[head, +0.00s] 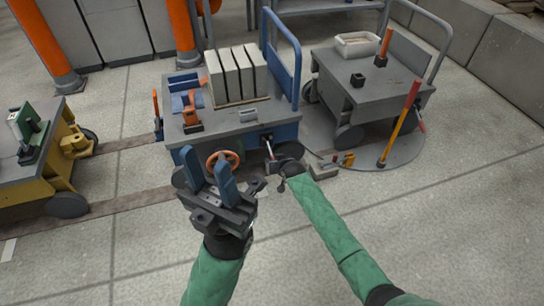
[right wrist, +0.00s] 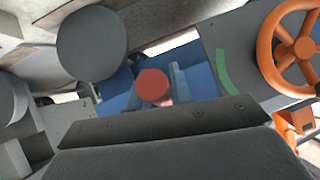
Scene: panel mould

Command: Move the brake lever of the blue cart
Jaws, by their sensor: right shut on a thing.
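The blue cart (head: 284,132) stands in the middle of the head view, with a grey top and a blue push handle. Its brake lever (head: 269,149) is a thin rod on the front side, right of the orange handwheel (head: 222,160). In the right wrist view, a red round knob (right wrist: 153,86) shows against blue cart parts, beside a green arc mark (right wrist: 223,72). My right gripper (head: 272,165) is at the lever and shut on it; the grip itself is mostly hidden. My left gripper (head: 206,160) is open and empty, in front of the handwheel.
Pale upright panels (head: 237,76) and an orange clamp (head: 191,112) are on the cart. A grey cart (head: 372,85) stands on a round plate at right, near a yellow-red lever (head: 398,125). A yellow cart (head: 50,165) is at left.

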